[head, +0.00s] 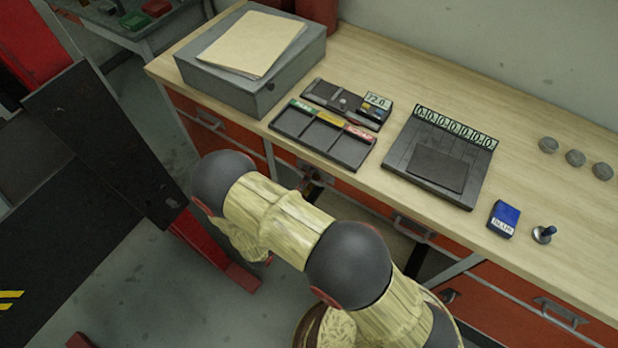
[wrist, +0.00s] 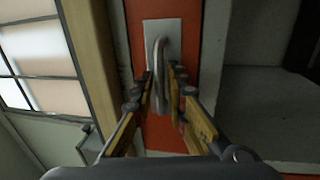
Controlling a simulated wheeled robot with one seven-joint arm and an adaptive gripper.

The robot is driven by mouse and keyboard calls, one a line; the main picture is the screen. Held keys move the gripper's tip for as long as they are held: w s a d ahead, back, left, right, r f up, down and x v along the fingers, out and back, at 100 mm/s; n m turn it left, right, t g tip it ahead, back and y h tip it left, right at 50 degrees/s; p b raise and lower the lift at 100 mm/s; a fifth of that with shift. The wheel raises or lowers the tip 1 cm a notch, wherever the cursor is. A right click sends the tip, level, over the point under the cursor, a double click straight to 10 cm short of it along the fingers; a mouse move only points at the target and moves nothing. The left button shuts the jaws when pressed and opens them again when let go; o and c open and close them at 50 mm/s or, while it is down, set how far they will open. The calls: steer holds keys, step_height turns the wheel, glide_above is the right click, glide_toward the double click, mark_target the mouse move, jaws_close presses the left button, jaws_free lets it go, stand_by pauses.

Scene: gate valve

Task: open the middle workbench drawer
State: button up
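The workbench (head: 350,60) has orange-red drawer fronts under its wooden top. My gripper (head: 310,186) is at a drawer front near the bench's middle, partly hidden by my arm in the head view. In the wrist view that drawer front (wrist: 136,20) carries a grey bar handle (wrist: 161,48) on a pale plate. My gripper's fingers (wrist: 160,80) lie on either side of the bar. Whether they press on it cannot be made out. The drawer front looks flush with the bench.
Other handles show on the left drawer (head: 208,120), farther right (head: 412,228) and at the lower right (head: 560,312). A grey box (head: 250,80), a tray (head: 322,138) and a blue box (head: 503,218) stand on the top. A dark panel (head: 60,220) stands left of my arm.

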jaws_close()
steer(key=shift+s, duration=0.1)
stand_by(0.6)
